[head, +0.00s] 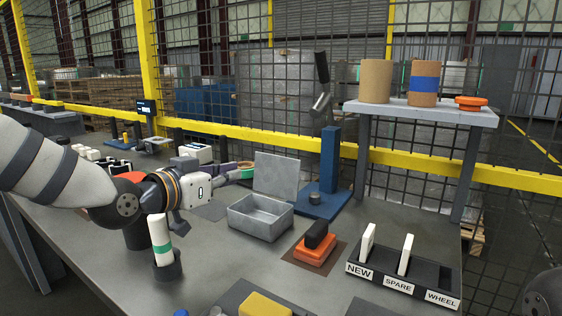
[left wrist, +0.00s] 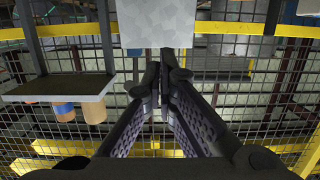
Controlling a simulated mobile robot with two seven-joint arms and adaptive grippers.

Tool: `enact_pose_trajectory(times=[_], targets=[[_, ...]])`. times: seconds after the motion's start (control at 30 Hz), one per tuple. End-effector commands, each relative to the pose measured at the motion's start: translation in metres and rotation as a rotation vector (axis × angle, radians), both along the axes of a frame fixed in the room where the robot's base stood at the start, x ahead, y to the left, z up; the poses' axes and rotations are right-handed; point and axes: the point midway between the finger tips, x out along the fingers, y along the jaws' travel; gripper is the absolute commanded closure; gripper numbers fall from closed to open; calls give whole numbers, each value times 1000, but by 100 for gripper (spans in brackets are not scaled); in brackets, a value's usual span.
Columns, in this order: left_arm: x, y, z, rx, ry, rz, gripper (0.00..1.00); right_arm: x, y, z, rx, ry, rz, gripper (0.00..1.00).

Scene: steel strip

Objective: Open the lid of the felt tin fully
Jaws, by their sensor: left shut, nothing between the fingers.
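The felt tin (head: 262,222) is a grey metal box on the bench. It looks empty inside. Its lid (head: 276,174) stands up at the rear edge, roughly upright and leaning slightly back. My left gripper (head: 250,171) is shut and empty, with its fingertips at the left of the lid, above the tin's rear left corner. I cannot tell whether they touch the lid. In the left wrist view the shut fingers (left wrist: 161,78) point at the lid (left wrist: 155,24), a grey plate at the top. My right gripper is not in view.
A blue stand (head: 328,170) is close to the right of the tin. An orange block with a black handle (head: 315,246) and a labelled rack (head: 405,275) sit at front right. A white and green cylinder (head: 161,240) stands beneath my left arm. A shelf (head: 420,112) stands behind right.

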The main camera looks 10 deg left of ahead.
Motion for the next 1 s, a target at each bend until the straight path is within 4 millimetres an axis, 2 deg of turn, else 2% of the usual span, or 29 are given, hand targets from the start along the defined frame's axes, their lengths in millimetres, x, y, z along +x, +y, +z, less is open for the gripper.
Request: enact_pose_trajectory(times=[0.23, 0.6, 0.8, 1.0], targets=[[42, -17, -18, 1, 13, 1, 100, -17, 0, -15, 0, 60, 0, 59], [109, -45, -28, -1, 8, 0, 100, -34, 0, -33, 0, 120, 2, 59], [124, -51, -26, 0, 5, -1, 100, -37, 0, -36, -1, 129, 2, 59], [125, -52, -24, 0, 2, -1, 100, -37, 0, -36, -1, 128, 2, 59]])
